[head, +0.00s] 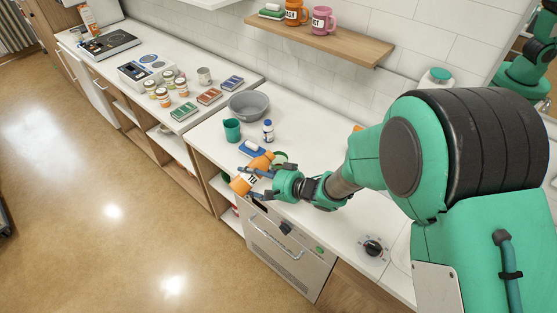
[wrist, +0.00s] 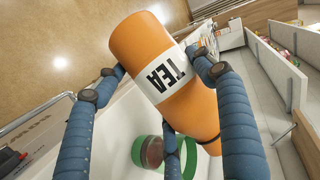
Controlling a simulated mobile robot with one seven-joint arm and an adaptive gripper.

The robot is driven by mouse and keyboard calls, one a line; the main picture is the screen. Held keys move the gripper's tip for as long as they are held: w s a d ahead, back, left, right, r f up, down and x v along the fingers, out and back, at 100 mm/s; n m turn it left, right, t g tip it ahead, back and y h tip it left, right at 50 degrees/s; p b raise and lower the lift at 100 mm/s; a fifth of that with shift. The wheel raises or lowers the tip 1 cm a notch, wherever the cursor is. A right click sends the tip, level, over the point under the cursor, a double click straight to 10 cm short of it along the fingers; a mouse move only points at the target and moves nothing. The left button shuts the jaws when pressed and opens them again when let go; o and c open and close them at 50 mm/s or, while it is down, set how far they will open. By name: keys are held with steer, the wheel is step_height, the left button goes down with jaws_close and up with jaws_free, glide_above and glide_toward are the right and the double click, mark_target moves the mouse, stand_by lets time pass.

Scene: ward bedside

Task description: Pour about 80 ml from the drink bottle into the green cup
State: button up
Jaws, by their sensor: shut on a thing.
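My gripper (head: 254,184) is shut on the orange drink bottle (head: 240,186), marked "TEA" in the wrist view (wrist: 158,50). The bottle is tilted, held above the counter's front edge. Its narrower end points toward the green cup (head: 281,157), which stands just behind my gripper. In the wrist view the green cup (wrist: 137,153) is partly hidden by a finger and the bottle; something brown shows inside it. I cannot tell its level, nor whether liquid is flowing. A second, teal cup (head: 232,130) stands farther back.
A grey bowl (head: 248,105), a small white-labelled bottle (head: 268,131) and a blue item (head: 252,149) are close behind my gripper. Jars (head: 163,97) and boxes (head: 209,97) stand on the left counter. A dial (head: 373,248) lies to the right. A shelf (head: 320,42) hangs above.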

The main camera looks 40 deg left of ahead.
steer(key=shift+w+f+n+t, duration=0.2)
steer(key=shift+f+n+t, duration=0.1)
steer(key=shift+f+n, duration=0.15)
steer(key=r, duration=0.1)
steer(key=r+p, duration=0.1)
steer(key=r+n+p, duration=0.1)
steer(key=shift+w+r+t+h, duration=0.1)
steer(key=shift+w+t+h, duration=0.2)
steer(key=shift+w, duration=0.05)
steer(key=shift+w+d+n+t+b, duration=0.1)
steer(key=shift+w+n+t+b, duration=0.35)
steer(key=shift+w+t, duration=0.05)
steer(key=b, duration=0.1)
steer(key=f+n+t+b, duration=0.1)
steer(key=shift+w+f+b, duration=0.15)
steer(key=shift+w+b, duration=0.2)
steer(key=shift+b, duration=0.05)
steer(key=f+n+t+b, duration=0.1)
steer(key=b, duration=0.2)
steer(key=shift+s+h, duration=0.1)
steer(key=shift+h, duration=0.2)
steer(key=f+n+b, duration=0.1)
steer(key=b, duration=0.3)
steer(key=shift+f+t+b, duration=0.15)
steer(key=shift+t+b, duration=0.25)
steer(key=shift+r+n+t+b, duration=0.2)
steer(key=shift+n+t+b, duration=0.3)
steer(key=shift+n, duration=0.3)
